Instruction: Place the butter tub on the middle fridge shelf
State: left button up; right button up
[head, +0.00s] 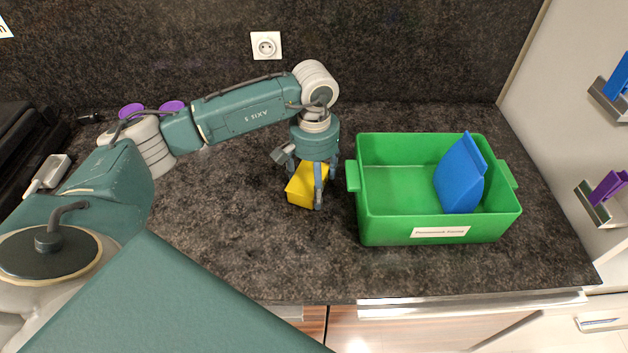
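A yellow block-shaped item (301,193), which I take for the butter tub, rests on the dark stone counter left of the green crate. My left gripper (312,190) points down over it, with one finger in front of its right part and others around it. The fingers hide part of the item, and I cannot tell whether they press on it. My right gripper is not in view. No middle fridge shelf can be made out.
The green crate (385,229) holds a blue carton-like item (460,178). A white panel at the right carries small holders with a blue and a purple item (607,187). A socket (266,45) is on the back wall.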

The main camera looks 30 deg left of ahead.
pick_arm(q)
jog(key=shift+f, duration=0.15)
jog(key=o, duration=1.4)
